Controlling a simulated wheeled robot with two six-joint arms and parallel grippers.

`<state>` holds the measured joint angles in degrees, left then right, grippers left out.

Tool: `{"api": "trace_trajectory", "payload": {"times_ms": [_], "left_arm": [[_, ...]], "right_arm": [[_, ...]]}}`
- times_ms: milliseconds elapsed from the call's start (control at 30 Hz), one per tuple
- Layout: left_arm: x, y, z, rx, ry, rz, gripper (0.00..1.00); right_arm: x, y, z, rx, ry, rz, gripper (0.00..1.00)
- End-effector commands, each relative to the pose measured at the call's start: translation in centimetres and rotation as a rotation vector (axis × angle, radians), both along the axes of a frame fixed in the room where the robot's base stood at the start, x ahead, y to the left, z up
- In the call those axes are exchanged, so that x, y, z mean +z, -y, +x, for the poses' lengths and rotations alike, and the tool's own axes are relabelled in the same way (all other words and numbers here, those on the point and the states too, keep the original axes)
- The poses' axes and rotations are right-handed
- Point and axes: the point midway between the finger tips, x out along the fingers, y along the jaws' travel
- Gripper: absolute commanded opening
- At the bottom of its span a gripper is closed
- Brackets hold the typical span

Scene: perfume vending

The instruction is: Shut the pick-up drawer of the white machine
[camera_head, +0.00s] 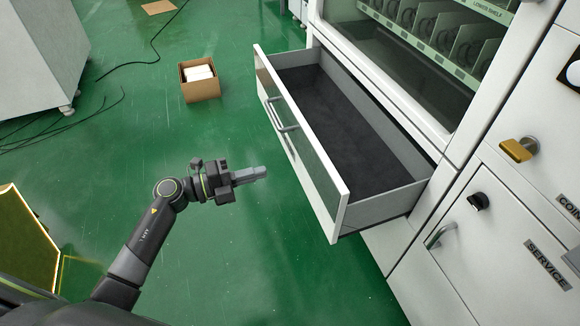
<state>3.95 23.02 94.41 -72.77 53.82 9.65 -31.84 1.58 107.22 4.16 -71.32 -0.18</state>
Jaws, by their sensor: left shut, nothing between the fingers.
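The white machine (408,107) stands at the right, seen from above. Its pick-up drawer (345,192) is pulled far out toward the left, with a white front, a dark panel and a bar handle (280,117) on the outside. The inside has a dark grey floor and looks empty. My left gripper (262,173) is shut with nothing in it. It is in front of the drawer, to the left of the drawer front in the picture, and appears apart from it, pointing toward it. My right gripper is not in view.
A service door (490,245) with a handle and a brass padlock (517,150) are right of the drawer. An open cardboard box (200,88) with white contents stands on the green floor. Dark cables (140,62) lie at upper left. A yellow-edged object (28,240) is at lower left.

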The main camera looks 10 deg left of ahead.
Motion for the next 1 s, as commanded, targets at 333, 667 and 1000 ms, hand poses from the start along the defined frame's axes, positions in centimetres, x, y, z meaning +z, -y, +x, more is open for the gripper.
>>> {"api": "trace_trajectory", "payload": {"times_ms": [333, 667, 1000], "left_arm": [[0.2, 5.7, 3.8, 0.0, 0.001, -0.007, 0.0], [0.0, 10.2, 6.9, 0.002, -0.001, -0.006, 0.0], [0.0, 11.1, 7.5, 0.003, -0.002, -0.004, 0.0]], "right_arm": [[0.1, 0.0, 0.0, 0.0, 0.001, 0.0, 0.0], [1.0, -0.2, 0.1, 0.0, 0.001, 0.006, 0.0], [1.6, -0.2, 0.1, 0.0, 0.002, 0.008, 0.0]]}}
